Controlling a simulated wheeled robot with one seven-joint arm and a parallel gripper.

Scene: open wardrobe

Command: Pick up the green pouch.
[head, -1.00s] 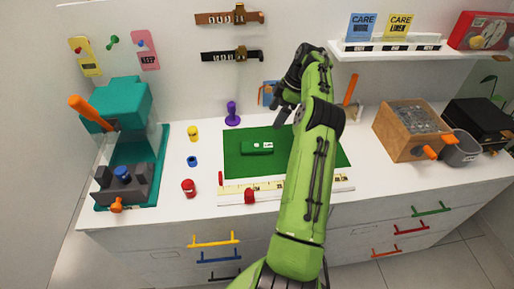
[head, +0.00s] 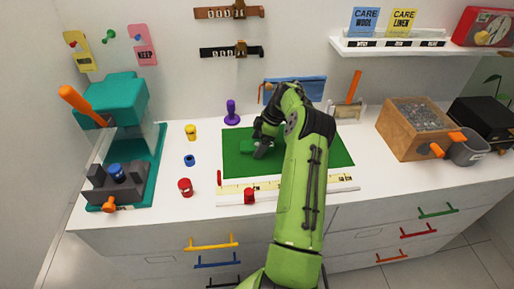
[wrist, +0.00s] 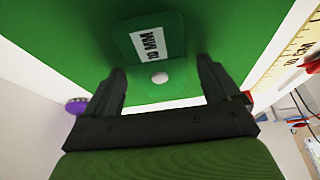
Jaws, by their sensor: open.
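The green pouch (head: 247,146) lies on the green mat (head: 325,150) on the white counter, partly hidden by my gripper in the head view. In the wrist view the pouch (wrist: 176,75) shows a white label reading "10 MM" and a round white button. My gripper (head: 260,149) is over the right part of the pouch, pointing down. In the wrist view my gripper (wrist: 161,72) is open, with its fingers to either side of the pouch's button end. I cannot tell whether the fingertips touch the pouch or mat.
A ruler strip (head: 285,190) with a red slider (head: 249,195) runs along the mat's front edge. A purple stamp-like object (head: 231,113) stands behind the mat. Yellow (head: 191,132), blue (head: 189,160) and red (head: 185,187) small items stand left. A wooden box (head: 412,130) stands right.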

